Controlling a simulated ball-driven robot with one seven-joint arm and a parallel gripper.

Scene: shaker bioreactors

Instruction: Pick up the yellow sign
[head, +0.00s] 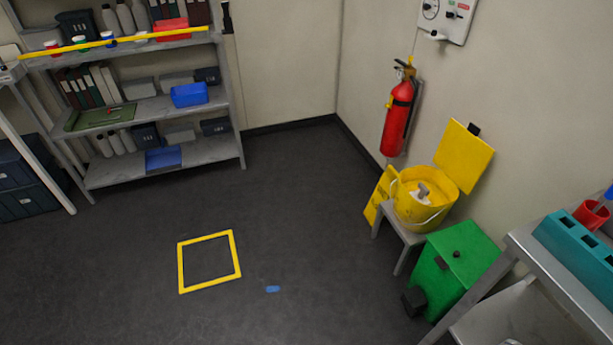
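A yellow panel that looks like a folded floor sign (378,197) stands at the right of the room. It is next to the left side of a small grey stool (405,235), and its right part is partly hidden by a yellow bucket (423,208). Faint markings show on it, too small to read. The bucket sits on the stool, with a flat yellow square (463,157) tilted up behind it against the wall; I cannot tell whether this is a lid or another sign. My gripper is not in view.
A green bin (457,262) stands right of the stool, beside a grey table (535,260) with a teal rack (575,250). A red extinguisher (397,118) hangs above. Grey shelving (205,152) stands at the left. The floor is open around a yellow square outline (237,254) and blue item (272,289).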

